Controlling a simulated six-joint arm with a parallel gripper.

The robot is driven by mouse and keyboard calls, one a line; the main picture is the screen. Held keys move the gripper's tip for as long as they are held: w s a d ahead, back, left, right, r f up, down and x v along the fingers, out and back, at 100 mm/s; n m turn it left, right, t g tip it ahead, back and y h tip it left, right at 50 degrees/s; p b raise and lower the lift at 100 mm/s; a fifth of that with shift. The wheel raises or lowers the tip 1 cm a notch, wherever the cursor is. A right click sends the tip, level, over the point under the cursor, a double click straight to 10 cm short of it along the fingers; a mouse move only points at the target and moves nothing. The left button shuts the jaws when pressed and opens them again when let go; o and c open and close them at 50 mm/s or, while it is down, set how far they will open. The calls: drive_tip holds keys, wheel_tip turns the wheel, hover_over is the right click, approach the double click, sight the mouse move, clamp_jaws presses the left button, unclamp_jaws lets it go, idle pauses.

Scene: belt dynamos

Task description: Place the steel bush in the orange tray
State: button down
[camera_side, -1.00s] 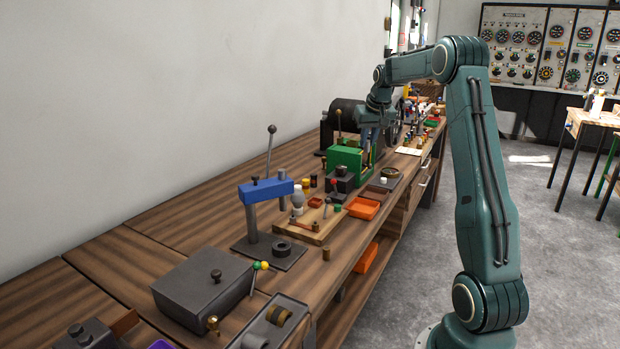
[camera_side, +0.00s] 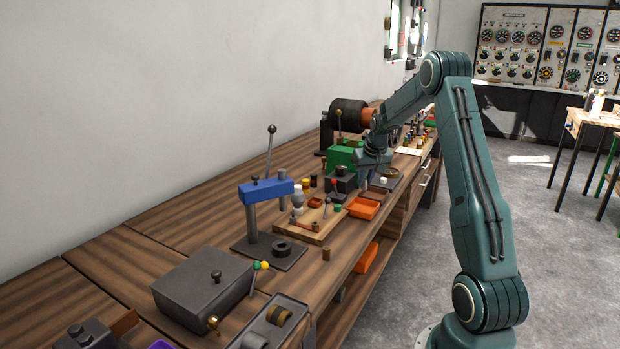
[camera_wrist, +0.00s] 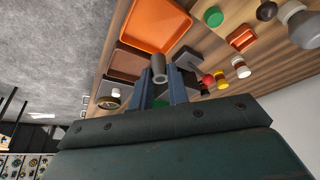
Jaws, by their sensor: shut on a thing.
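The steel bush (camera_wrist: 159,68) is a small grey hollow cylinder held upright between the fingertips of my gripper (camera_wrist: 160,82) in the wrist view. The orange tray (camera_wrist: 155,27) lies just beyond the bush and looks empty. In the side view the orange tray (camera_side: 363,209) sits at the bench's front edge. My gripper (camera_side: 369,186) is just behind it, past its far end, and looks above the bench. The bush cannot be made out in the side view.
A brown tray (camera_wrist: 125,65) lies beside the orange tray. A small orange-red tray (camera_wrist: 242,38), a green knob (camera_wrist: 213,16) and red, yellow and white pieces stand nearby. A green machine (camera_side: 343,157) stands behind my gripper. Another orange bin (camera_side: 366,258) is on the lower shelf.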

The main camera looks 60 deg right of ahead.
sight(366, 185)
drive_tip(key=shift+f, duration=1.65)
drive_tip(key=shift+f, duration=2.15)
drive_tip(key=shift+f, duration=0.15)
drive_tip(key=c, duration=1.3)
unclamp_jaws()
drive_tip(key=shift+c, duration=0.2)
drive_tip(key=v, duration=1.2)
drive_tip(key=shift+r, duration=0.2)
